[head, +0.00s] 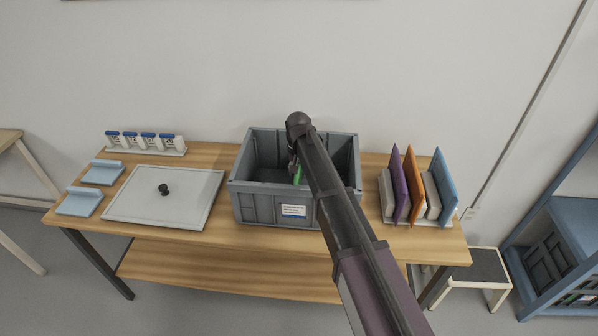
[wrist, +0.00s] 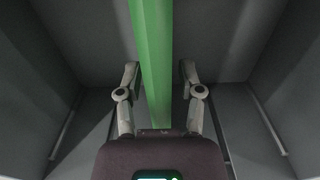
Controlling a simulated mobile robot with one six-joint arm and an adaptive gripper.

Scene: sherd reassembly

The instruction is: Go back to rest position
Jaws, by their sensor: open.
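My gripper (wrist: 160,75) is open in the wrist view, with one finger on each side of a green bar-like thing (wrist: 152,40). Gaps show between the fingers and the green thing. In the head view my gripper is inside the grey crate (head: 262,208) on the table, mostly hidden by my arm. A bit of green (head: 298,174) shows there beside my arm. The wrist view shows the crate's grey walls (wrist: 55,60) around the gripper.
On the wooden table (head: 200,240), a pale lid-like panel with a black knob (head: 165,198), two light blue blocks (head: 102,172) and a rack of blue-capped vials (head: 146,143) stand left. Upright coloured folders (head: 400,185) stand right. A step stool (head: 477,268) is by the table's right end.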

